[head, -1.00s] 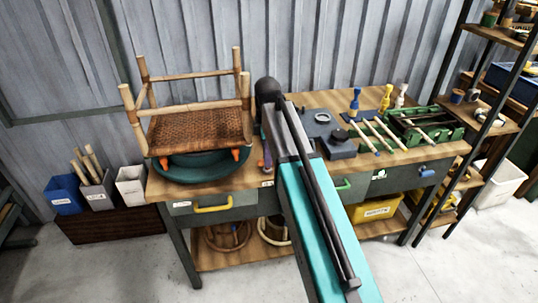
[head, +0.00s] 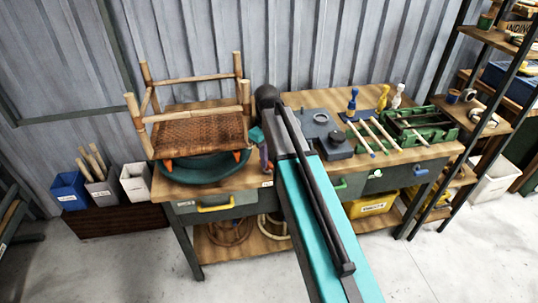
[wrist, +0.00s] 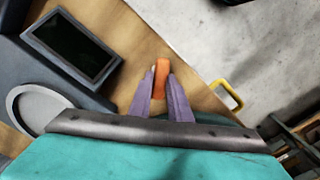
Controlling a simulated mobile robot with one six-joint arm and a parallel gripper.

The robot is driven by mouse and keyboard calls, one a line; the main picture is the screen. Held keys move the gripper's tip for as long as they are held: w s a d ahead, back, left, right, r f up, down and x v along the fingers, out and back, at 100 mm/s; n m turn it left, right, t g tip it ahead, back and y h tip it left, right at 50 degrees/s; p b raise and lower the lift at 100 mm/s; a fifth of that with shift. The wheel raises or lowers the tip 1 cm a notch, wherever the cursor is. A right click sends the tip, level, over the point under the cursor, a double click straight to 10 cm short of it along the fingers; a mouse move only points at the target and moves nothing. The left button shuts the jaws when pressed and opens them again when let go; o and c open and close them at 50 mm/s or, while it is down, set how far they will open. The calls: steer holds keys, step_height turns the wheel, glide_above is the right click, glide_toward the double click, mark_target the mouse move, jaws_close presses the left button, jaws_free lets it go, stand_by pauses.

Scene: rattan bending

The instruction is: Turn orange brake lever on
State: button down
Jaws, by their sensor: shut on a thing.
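The orange brake lever (wrist: 162,75) shows in the wrist view as a short orange bar, between the two purple fingers of my gripper (wrist: 160,88). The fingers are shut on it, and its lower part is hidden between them. In the head view my gripper (head: 264,157) is low over the bench, just right of the dark green turntable (head: 205,178) under the chair. My own arm covers much of that area, so I cannot clearly make out the lever there or its angle.
A rattan chair (head: 190,133) stands on the turntable, close left of my gripper. A dark device with a screen (wrist: 75,45) is beside the fingers in the wrist view. A yellow drawer handle (head: 215,207) sticks out below. Green jigs (head: 420,125) lie at right.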

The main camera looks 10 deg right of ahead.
steer(key=shift+m+p, duration=0.65)
steer(key=shift+m, duration=1.35)
steer(key=c, duration=1.6)
jaws_free()
steer(key=shift+c, duration=0.2)
steer(key=shift+r, duration=0.15)
step_height(320, 180, up, 14)
steer(key=p, duration=0.9)
steer(key=shift+f, duration=0.2)
